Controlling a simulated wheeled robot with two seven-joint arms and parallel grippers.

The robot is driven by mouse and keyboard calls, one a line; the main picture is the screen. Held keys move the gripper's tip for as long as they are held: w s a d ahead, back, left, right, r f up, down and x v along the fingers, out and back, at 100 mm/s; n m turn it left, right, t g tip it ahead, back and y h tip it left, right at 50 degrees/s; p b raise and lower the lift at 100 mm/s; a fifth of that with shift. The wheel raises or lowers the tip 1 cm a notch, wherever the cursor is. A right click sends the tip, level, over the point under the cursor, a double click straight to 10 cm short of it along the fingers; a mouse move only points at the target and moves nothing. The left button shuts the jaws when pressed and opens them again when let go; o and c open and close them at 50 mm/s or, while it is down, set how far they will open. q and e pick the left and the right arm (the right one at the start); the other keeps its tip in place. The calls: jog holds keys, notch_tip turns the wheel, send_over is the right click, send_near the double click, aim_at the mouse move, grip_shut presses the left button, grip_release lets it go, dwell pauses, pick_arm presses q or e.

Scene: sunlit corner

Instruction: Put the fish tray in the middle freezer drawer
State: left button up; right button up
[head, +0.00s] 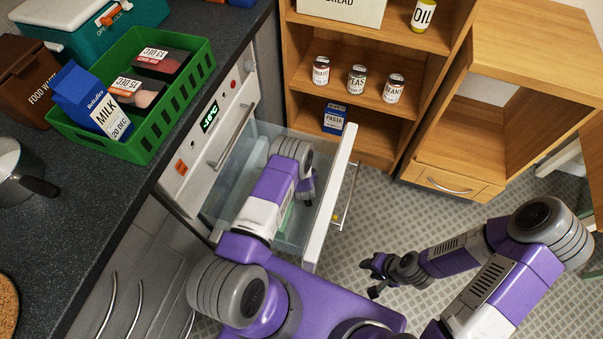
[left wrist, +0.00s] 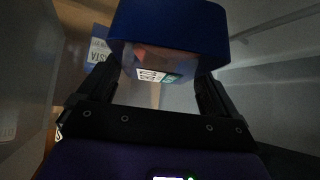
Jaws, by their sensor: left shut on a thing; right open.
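The freezer drawer (head: 338,195) is pulled out, with a white front and clear walls; I cannot tell from its surroundings whether it is the middle one. My left arm reaches down into it, and the left gripper is mostly hidden in the head view. In the left wrist view my left gripper (left wrist: 155,95) is shut on a blue tray (left wrist: 172,22), taken as the fish tray, with a reddish window and a white and green label. Pale drawer walls surround it; whether it touches the floor is unclear. My right gripper (head: 377,276) is open and empty above the tiled floor.
A green crate (head: 165,137) on the dark counter holds a milk carton (head: 93,100) and two labelled trays. A wooden shelf (head: 300,100) with several cans and a pasta box (head: 335,118) stands beyond the drawer. A wooden cabinet (head: 520,50) is at right. Tiled floor lies between.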

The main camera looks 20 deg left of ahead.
pick_arm(q)
jog(key=o, duration=1)
jog(key=shift+s+d+r, duration=0.1)
jog(key=shift+r, duration=0.2)
jog(key=p+v, duration=0.5)
jog(key=v, duration=0.6)
jog(key=shift+s+r, duration=0.15)
jog(key=shift+s, duration=0.15)
